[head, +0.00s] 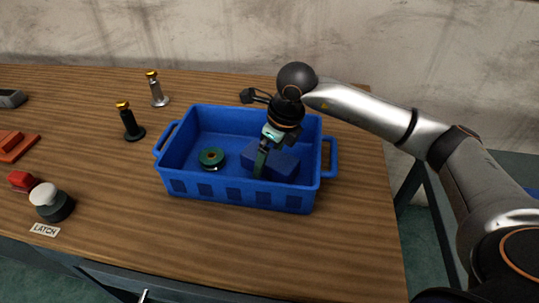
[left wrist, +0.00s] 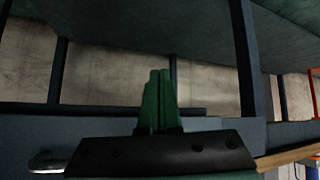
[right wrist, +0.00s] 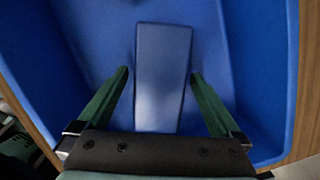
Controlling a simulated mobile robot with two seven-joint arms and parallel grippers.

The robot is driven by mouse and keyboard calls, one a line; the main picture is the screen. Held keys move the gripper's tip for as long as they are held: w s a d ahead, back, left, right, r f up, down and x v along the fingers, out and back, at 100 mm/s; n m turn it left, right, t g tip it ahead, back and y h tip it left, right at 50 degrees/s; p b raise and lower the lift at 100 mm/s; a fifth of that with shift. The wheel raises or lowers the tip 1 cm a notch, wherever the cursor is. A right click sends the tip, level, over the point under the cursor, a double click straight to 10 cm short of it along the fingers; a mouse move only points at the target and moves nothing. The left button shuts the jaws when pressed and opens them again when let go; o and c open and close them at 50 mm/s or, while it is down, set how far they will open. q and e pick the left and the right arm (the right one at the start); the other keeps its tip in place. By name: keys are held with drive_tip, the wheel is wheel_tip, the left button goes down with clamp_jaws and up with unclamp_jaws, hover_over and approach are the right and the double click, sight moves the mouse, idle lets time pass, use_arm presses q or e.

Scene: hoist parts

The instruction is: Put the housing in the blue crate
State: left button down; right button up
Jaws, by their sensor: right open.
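The blue crate (head: 235,193) stands on the wooden table. A plain blue block (head: 284,165), apparently the housing, lies inside its right half. My right gripper (head: 261,168) reaches down into the crate at the block. In the right wrist view, its green fingers (right wrist: 160,74) are open, one on each side of the block (right wrist: 161,100), with a gap showing on both sides. My left gripper (left wrist: 159,75) is shut and empty, away from the table top, and does not show in the head view.
A green ring-shaped part (head: 211,157) lies in the crate's left half. A black post (head: 129,122) and a silver post (head: 156,89) with gold tops stand left of the crate. A white-topped button (head: 49,198) sits by the LATCH label (head: 45,230). The table front is clear.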

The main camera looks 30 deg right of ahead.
sight(281, 161)
drive_tip(key=v, duration=1.2)
drive_tip(key=shift+p, duration=0.3)
